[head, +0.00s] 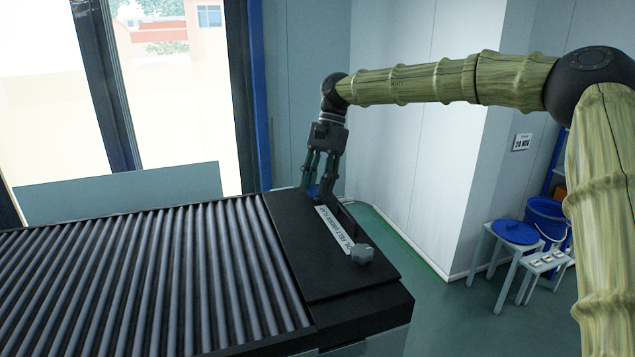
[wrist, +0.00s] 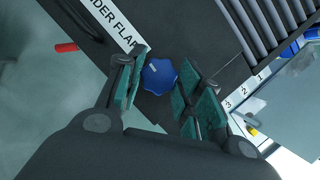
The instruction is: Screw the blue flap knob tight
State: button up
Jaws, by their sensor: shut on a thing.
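The blue flap knob (wrist: 158,77) is lobed, with a pale mark on its top, and sits on the dark panel in the wrist view. My gripper (wrist: 161,82) is around it, with green-padded fingers on both sides. It is shut on the knob. In the head view my gripper (head: 320,187) points down at the far end of the black panel (head: 290,235). Only a small bit of the blue knob (head: 312,190) shows there, mostly hidden by the fingers. How far the knob is screwed in cannot be told.
A white label strip (head: 342,233) runs along the panel to a grey knob (head: 362,254) at the near end. Grey rollers (head: 150,270) lie to the left. Stools with a blue lid (head: 516,232) and a blue bucket (head: 546,215) stand at right. A white wall (head: 430,150) is behind.

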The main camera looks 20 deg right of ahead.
jog(key=shift+d+f, duration=0.15)
jog(key=shift+f, duration=0.1)
jog(key=o, duration=0.9)
jog(key=shift+o, duration=0.7)
jog(key=shift+w+d, duration=0.2)
jog(key=shift+s+a+r, duration=0.1)
jog(key=shift+a+r, duration=0.1)
jog(key=shift+a, duration=0.05)
jog(key=shift+d+r, duration=0.1)
jog(key=shift+r, duration=0.2)
jog(key=v, duration=1.1)
jog(key=shift+w+d, duration=0.25)
jog(key=shift+d, duration=0.05)
jog(key=shift+f, duration=0.1)
